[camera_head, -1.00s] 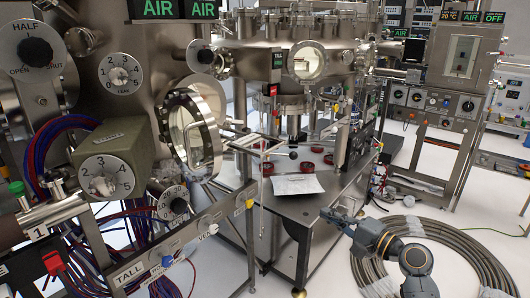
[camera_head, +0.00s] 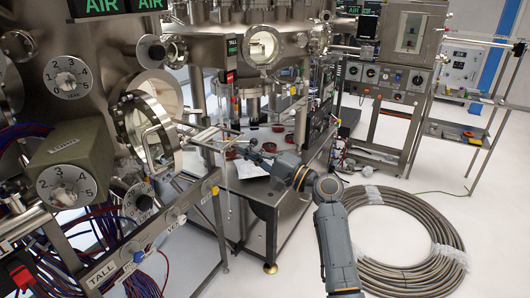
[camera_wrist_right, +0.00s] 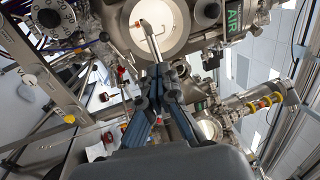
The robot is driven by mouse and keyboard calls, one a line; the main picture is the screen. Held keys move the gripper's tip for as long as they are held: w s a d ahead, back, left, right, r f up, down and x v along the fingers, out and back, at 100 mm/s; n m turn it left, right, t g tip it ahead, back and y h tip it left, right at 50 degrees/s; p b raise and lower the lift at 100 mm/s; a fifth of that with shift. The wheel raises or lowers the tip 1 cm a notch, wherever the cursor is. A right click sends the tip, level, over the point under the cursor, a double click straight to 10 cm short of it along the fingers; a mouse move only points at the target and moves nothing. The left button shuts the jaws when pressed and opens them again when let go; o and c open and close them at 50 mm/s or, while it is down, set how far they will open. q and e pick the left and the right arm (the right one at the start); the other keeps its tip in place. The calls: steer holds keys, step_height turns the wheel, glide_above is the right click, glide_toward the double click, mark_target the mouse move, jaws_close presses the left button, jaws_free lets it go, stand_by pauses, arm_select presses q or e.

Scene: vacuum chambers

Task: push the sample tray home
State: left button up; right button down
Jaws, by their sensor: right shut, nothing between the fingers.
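A thin metal strip with a rounded end, which looks like the sample tray (camera_wrist_right: 150,38), shows against the pale round port (camera_wrist_right: 160,30) in the right wrist view. In the head view, thin bars (camera_head: 208,131) stick out to the right from the open round door (camera_head: 150,130) of the left chamber. I cannot tell for sure which bar is the tray. My right gripper (camera_head: 254,150) is shut and empty, close to the outer end of these bars. In the right wrist view its fingers (camera_wrist_right: 158,72) point at the port. Contact cannot be told. My left gripper is not in view.
A metal bench (camera_head: 283,192) with dark red rings and a white sheet stands under my right forearm. A coiled hose (camera_head: 405,235) lies on the floor at right. A labelled panel rail (camera_head: 150,245) runs along the lower left. Open floor lies at right.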

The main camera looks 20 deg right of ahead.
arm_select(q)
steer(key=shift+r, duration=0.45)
arm_select(e)
steer(key=shift+x, duration=0.95)
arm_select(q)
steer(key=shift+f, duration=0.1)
arm_select(e)
steer(key=shift+f, duration=0.1)
